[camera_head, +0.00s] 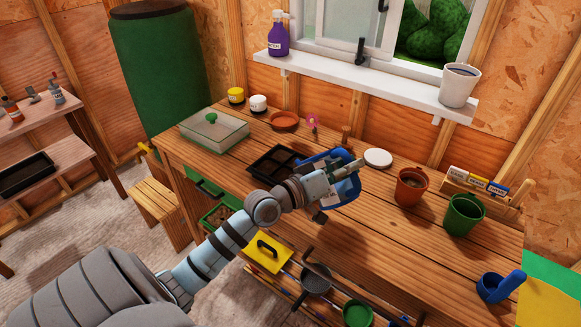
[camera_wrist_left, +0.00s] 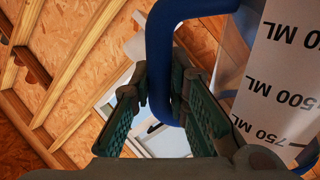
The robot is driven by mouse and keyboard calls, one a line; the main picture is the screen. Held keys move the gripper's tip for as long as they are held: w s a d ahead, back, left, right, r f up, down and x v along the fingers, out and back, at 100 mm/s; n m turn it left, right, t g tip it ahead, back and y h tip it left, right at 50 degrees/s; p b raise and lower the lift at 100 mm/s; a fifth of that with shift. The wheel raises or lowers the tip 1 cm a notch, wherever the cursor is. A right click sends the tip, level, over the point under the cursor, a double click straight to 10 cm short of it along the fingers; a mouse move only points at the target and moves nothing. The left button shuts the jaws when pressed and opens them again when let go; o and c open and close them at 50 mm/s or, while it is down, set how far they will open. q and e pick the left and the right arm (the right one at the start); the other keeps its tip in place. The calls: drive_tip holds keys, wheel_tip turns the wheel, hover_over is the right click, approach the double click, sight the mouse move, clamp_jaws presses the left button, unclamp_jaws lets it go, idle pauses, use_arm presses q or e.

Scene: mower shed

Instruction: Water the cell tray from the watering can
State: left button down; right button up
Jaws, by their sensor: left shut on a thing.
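The watering can (camera_head: 347,191) is blue with a white scale strip. My left gripper (camera_head: 348,172) is shut on its blue handle (camera_wrist_left: 160,55), which runs between the fingers in the left wrist view. There the strip shows millilitre marks. In the head view the can looks tilted over the middle of the bench, just right of the black cell tray (camera_head: 256,168). My gripper and wrist cover part of the can. Its spout and any water flow cannot be made out. The tray's dark cells show, with its right part close to the can. My right gripper is not in view.
A clear-lidded propagator (camera_head: 213,131) stands left on the bench (camera_head: 378,243). Behind are a terracotta saucer (camera_head: 285,121) and a white disc (camera_head: 378,158). A terracotta pot (camera_head: 410,187), green pot (camera_head: 464,214) and blue scoop (camera_head: 497,287) stand right. The bench's front middle is clear.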

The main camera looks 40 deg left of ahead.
use_arm(q)
drive_tip(key=shift+w+a+r+n+p, duration=0.15)
drive_tip(key=shift+a+r+n+p, duration=0.15)
drive_tip(key=shift+r, duration=0.25)
drive_tip(key=shift+w+a+r+n+p, duration=0.1)
drive_tip(key=shift+a+r+n+p, duration=0.1)
drive_tip(key=shift+a+r+p, duration=0.25)
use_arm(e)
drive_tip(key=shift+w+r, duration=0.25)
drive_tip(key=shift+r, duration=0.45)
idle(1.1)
